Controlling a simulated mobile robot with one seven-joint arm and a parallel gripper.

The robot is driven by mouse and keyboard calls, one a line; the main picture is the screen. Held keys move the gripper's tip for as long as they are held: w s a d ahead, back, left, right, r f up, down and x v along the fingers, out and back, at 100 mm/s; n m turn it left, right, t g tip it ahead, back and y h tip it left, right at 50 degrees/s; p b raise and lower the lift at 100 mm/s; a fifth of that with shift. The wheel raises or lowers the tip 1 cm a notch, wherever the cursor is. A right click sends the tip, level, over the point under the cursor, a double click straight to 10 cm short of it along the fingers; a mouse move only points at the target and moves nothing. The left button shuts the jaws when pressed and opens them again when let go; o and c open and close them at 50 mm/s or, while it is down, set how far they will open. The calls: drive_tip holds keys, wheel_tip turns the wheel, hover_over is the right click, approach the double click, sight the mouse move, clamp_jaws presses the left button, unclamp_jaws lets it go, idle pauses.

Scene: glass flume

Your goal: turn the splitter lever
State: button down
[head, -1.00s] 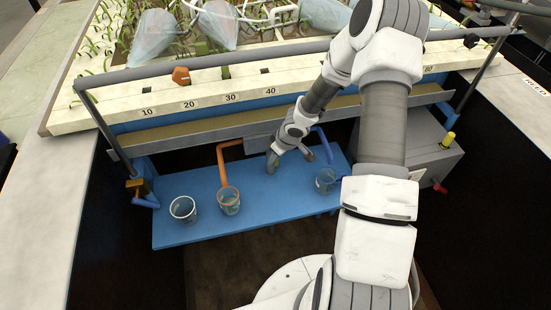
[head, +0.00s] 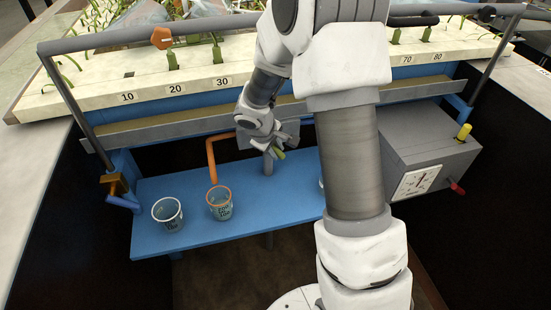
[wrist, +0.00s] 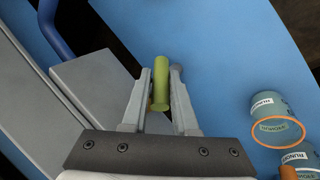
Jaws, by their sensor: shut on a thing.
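The splitter lever has a yellow-green cylindrical handle (wrist: 160,84). In the wrist view it stands between my two fingertips. In the head view a small green bit of the lever (head: 279,154) shows at the fingertips. My gripper (head: 272,152) is shut on this handle, above the blue bench; it also shows in the wrist view (wrist: 159,98). A grey splitter box (head: 288,131) sits close behind the gripper, partly hidden by my arm. An orange pipe (head: 211,154) bends down to the left of it.
An orange-rimmed cup (head: 220,205) and a white-rimmed cup (head: 168,214) stand on the blue bench (head: 275,205). Another cup is nearly hidden behind my arm. A grey box (head: 425,145) with a dial, yellow knob and red knob stands right. The flume rail runs above.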

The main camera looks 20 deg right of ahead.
drive_tip(key=shift+a+h+b, duration=0.15)
drive_tip(key=shift+h+b, duration=0.15)
drive_tip(key=shift+b, duration=0.1)
drive_tip(key=c, duration=0.7)
unclamp_jaws()
drive_tip(key=shift+c, duration=0.2)
drive_tip(key=shift+r, duration=0.1)
drive_tip(key=p+v, duration=0.4)
drive_tip(key=v, duration=1.3)
drive_tip(key=shift+r, duration=0.2)
